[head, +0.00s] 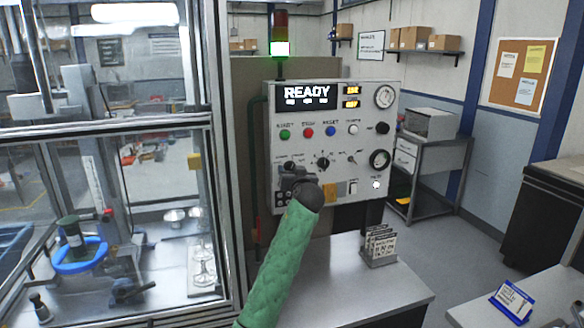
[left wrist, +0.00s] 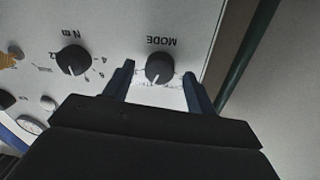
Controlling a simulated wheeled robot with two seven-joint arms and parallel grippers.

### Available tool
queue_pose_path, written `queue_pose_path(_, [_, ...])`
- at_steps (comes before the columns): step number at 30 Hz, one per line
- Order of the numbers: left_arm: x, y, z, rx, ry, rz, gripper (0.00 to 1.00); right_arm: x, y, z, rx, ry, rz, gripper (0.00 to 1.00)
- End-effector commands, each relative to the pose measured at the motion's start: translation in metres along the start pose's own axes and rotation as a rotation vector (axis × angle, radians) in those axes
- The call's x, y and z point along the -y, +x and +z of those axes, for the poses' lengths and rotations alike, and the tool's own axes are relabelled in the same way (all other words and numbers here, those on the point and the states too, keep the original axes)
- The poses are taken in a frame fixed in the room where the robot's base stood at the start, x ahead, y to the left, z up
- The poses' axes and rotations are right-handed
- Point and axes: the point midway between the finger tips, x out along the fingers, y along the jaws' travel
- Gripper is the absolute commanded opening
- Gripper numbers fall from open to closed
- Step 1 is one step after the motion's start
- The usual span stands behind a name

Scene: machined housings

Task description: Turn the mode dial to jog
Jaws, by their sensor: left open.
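The mode dial (left wrist: 158,68) is a round black knob on the light control panel (head: 345,125). It shows in the left wrist view under upside-down "MODE" lettering, and its pale pointer mark faces the bottom of that picture. The small position labels are too blurred to read. My left gripper (left wrist: 158,74) is open, with one blue finger on each side of the dial; I cannot tell whether either touches it. My right gripper is not in view.
Another black knob (left wrist: 72,60) sits beside the dial. The panel display (head: 306,92) reads "READY", with colored buttons below it. A glass-walled machine (head: 110,130) stands close on the left. A pale table (head: 350,285) with a small card holder (head: 379,247) lies below.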

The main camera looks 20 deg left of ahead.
Motion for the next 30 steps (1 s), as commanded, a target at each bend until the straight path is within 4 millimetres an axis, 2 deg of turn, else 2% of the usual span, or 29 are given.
queue_pose_path(6, [-0.0003,0.0088,0.0004,0.000,-0.001,0.001,0.56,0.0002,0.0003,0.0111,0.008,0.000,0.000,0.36])
queue_pose_path(13, [-0.0003,0.0091,0.0007,0.000,-0.001,0.001,0.56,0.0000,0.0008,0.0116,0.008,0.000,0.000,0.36])
queue_pose_path(14, [-0.0003,0.0090,0.0007,0.000,-0.001,0.001,0.55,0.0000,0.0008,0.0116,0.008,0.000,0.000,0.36])
queue_pose_path(18, [-0.0003,0.0090,0.0006,0.000,-0.001,0.001,0.27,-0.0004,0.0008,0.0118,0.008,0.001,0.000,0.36])
queue_pose_path(21, [-0.0003,0.0089,0.0005,0.000,-0.001,0.001,0.12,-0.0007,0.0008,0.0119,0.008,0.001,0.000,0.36])
queue_pose_path(30, [-0.0003,0.0089,0.0002,0.003,0.037,0.002,0.12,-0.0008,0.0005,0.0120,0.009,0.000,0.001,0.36])
